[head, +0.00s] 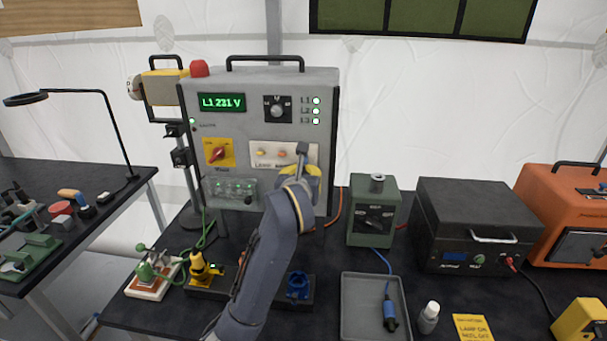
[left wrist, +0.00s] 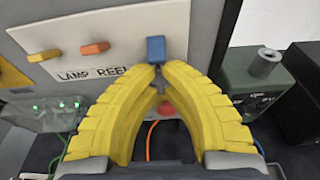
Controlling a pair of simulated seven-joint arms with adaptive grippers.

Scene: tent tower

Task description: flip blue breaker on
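The blue breaker (left wrist: 156,48) is a small blue lever at the right end of a pale panel in the left wrist view. My left gripper (left wrist: 159,76) has yellow fingers whose tips come together just below the blue lever. The tips look very close to it, but I cannot tell whether they touch. Nothing shows held between them. In the head view my left gripper (head: 303,178) is at the lower right of the grey cabinet (head: 225,84), and it and my arm hide much of that corner. My right gripper is not in view.
An orange lever (left wrist: 95,48) and a yellow lever (left wrist: 44,56) sit left of the blue one. A red rotary switch (head: 217,153) is further left. A green box (head: 374,212) stands right of the cabinet, with a grey tray (head: 350,309) in front.

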